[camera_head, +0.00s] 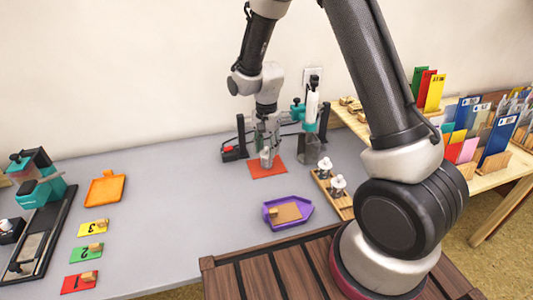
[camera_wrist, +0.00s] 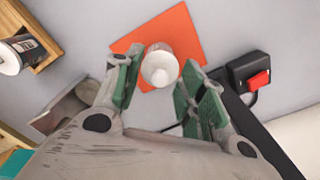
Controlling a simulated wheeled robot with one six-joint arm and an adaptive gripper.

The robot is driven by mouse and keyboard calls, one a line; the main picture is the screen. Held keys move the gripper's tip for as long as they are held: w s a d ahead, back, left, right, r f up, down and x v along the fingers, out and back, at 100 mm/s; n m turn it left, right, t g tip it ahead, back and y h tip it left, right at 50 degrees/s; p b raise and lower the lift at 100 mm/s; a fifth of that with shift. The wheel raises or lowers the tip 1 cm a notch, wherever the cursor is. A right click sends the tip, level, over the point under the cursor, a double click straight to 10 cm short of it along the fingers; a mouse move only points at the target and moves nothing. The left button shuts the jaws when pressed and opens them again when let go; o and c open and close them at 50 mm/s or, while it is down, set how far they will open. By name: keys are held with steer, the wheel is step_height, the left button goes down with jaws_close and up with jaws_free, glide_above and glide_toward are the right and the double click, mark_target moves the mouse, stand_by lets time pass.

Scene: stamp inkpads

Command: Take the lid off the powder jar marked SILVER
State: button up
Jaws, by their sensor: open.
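A small jar with a pale lid (camera_wrist: 160,67) stands on an orange-red mat (camera_wrist: 187,32) in the wrist view. The jar also shows on the mat (camera_head: 268,170) in the head view, partly covered by my gripper (camera_head: 267,140). My gripper (camera_wrist: 158,80) is open, with its green-padded fingers on either side of the jar and gaps visible to both. Two more white-topped jars (camera_head: 325,165) (camera_head: 338,183) stand in a wooden rack (camera_head: 322,184) to the right; their markings are unreadable.
A black box with a red switch (camera_wrist: 257,80) is right of the mat. A teal-handled stand (camera_head: 311,112) rises behind the rack. A purple tray (camera_head: 272,225) sits in front. Orange tray (camera_head: 105,190) and numbered cards (camera_head: 93,228) lie left, with clear grey table between.

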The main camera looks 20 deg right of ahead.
steer(key=c, duration=0.8)
steer(key=shift+c, duration=0.2)
steer(key=shift+r, duration=0.1)
